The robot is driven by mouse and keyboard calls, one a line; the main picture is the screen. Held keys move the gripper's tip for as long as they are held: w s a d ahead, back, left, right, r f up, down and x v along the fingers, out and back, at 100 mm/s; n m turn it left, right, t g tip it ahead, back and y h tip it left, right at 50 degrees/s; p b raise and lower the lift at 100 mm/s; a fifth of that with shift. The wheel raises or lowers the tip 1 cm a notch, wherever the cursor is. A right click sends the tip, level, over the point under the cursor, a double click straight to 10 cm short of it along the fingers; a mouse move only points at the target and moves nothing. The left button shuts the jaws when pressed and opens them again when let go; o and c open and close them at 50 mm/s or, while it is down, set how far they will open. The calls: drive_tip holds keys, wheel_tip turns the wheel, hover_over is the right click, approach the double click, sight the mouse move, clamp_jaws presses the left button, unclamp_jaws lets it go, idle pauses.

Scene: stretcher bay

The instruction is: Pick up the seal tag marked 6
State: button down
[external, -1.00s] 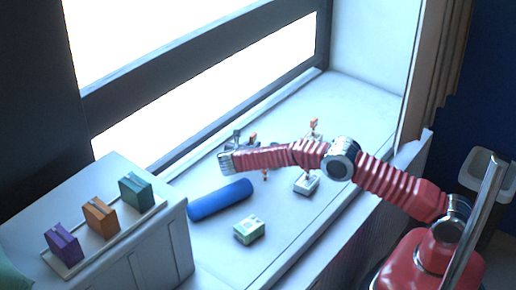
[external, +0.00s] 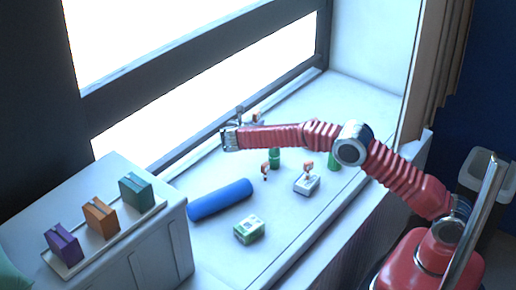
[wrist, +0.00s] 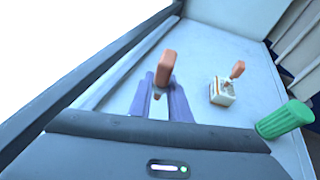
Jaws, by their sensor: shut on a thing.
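My gripper (wrist: 162,100) is shut on an orange seal tag (wrist: 166,66), which stands up between the two fingers in the wrist view. In the external view this tag (external: 258,117) shows just above my arm, over the far side of the sill. No number on it is readable. Another orange tag (wrist: 238,69) stands at a white block (wrist: 222,92) to the right in the wrist view. In the external view, one orange tag (external: 308,166) is at a white block (external: 306,184) and another (external: 265,168) stands in front of my arm.
Green cylinders (external: 274,158) (external: 333,160) stand near my arm on the sill. A blue roll (external: 220,200) and a green-and-white box (external: 249,229) lie nearer the front. A cabinet with purple, orange and teal boxes (external: 100,217) is at left. The window frame (external: 190,88) runs behind.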

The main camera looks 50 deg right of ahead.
drive_tip(key=s, duration=1.8)
drive_tip(key=shift+w+d, duration=0.1)
idle(0.3)
